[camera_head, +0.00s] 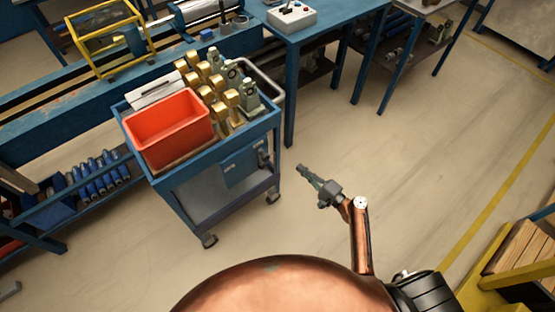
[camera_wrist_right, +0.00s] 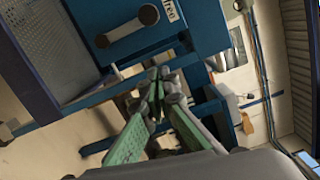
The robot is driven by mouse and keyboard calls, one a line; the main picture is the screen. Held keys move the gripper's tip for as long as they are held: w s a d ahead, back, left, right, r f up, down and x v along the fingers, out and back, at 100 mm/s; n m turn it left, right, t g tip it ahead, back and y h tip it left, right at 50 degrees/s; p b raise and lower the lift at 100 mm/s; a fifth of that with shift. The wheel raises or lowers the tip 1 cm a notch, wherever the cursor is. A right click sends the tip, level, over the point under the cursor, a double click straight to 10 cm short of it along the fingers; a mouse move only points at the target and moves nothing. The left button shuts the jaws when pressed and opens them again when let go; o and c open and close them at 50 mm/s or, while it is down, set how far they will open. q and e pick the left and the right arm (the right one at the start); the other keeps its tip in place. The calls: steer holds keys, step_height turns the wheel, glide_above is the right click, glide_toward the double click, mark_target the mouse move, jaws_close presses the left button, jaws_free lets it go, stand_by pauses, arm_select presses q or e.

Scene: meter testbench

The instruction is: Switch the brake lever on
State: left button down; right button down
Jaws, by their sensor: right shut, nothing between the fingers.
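The brake lever (camera_head: 263,158) is a small dark part on the blue box at the side of the cart, too small in the head view to tell its position. In the right wrist view it appears to be the grey bar with a round knob (camera_wrist_right: 128,27), lying slanted on the blue panel beside a partly cut-off white label (camera_wrist_right: 170,10). My right gripper (camera_head: 301,168) is shut and empty, a little right of the cart and apart from the lever. Its green-padded fingers (camera_wrist_right: 157,74) meet below the lever in the wrist view. My left gripper is not in view.
The blue cart (camera_head: 180,193) carries a red bin (camera_head: 168,132) and several brass and grey meter parts (camera_head: 222,90). A blue workbench (camera_head: 330,20) with a white control box (camera_head: 291,16) stands behind. The floor right of the cart is clear.

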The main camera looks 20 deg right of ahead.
mark_target(268, 159)
steer(key=w+a, duration=0.8)
steer(key=shift+a+r, duration=0.2)
steer(key=shift+r, duration=0.1)
stand_by(0.4)
steer(key=shift+s+a+r+n, duration=0.1)
steer(key=shift+s+a+n, duration=0.15)
steer(key=shift+a+n, duration=0.4)
steer(key=shift+s+a+r+n, duration=0.1)
steer(key=shift+s+a+n, duration=0.1)
steer(key=shift+a+n, duration=0.4)
steer(key=s+a+f+n+h+b, duration=0.1)
steer(key=s+a+f+n, duration=0.2)
steer(key=a+n, duration=0.5)
steer(key=shift+n+g, duration=0.4)
steer(key=shift+n, duration=0.25)
